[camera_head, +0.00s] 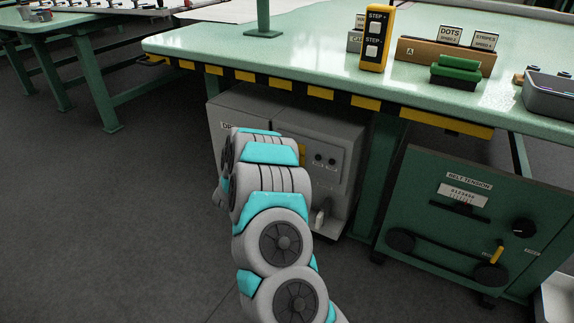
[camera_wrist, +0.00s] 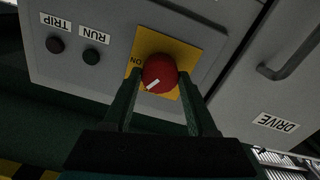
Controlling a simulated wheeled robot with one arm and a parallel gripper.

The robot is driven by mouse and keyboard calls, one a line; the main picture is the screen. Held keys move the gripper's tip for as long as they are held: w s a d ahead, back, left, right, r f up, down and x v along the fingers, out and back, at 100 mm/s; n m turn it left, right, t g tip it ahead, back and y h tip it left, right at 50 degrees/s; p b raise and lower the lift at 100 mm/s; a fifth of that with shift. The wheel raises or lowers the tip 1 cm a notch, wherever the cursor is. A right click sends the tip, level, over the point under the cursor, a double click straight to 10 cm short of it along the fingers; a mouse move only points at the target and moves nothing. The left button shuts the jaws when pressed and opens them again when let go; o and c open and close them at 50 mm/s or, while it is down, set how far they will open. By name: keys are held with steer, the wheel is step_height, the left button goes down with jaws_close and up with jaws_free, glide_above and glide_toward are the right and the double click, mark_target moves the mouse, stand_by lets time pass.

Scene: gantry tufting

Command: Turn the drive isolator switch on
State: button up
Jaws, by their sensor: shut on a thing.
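The drive isolator switch is a red round knob (camera_wrist: 160,73) with a white pointer mark, on a yellow plate (camera_wrist: 190,50). The view is upside down, and an "ON" label (camera_wrist: 136,66) shows beside the knob at left. The white mark slants toward the lower left of the picture. My gripper (camera_wrist: 160,78) has one finger on each side of the knob and is shut on it. In the head view my arm hides the knob and gripper; only a sliver of the yellow plate (camera_head: 302,154) shows on the grey cabinet (camera_head: 345,130).
TRIP (camera_wrist: 55,45) and RUN (camera_wrist: 91,57) lamps, both dark, sit beside the switch. A door handle (camera_wrist: 290,58) and DRIVE label (camera_wrist: 276,123) are on the other side. The green table (camera_head: 300,45) overhangs the cabinet; a belt tension panel (camera_head: 440,215) stands at right. Open floor (camera_head: 110,220) lies left.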

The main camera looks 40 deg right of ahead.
steer(key=shift+m+b, duration=4.85)
steer(key=shift+m, duration=1.25)
steer(key=shift+r, duration=0.1)
steer(key=o, duration=1.4)
steer(key=shift+c, duration=0.2)
steer(key=v, duration=0.7)
steer(key=shift+s+a+p, duration=0.15)
steer(key=shift+a+p, duration=0.2)
steer(key=shift+p, duration=0.05)
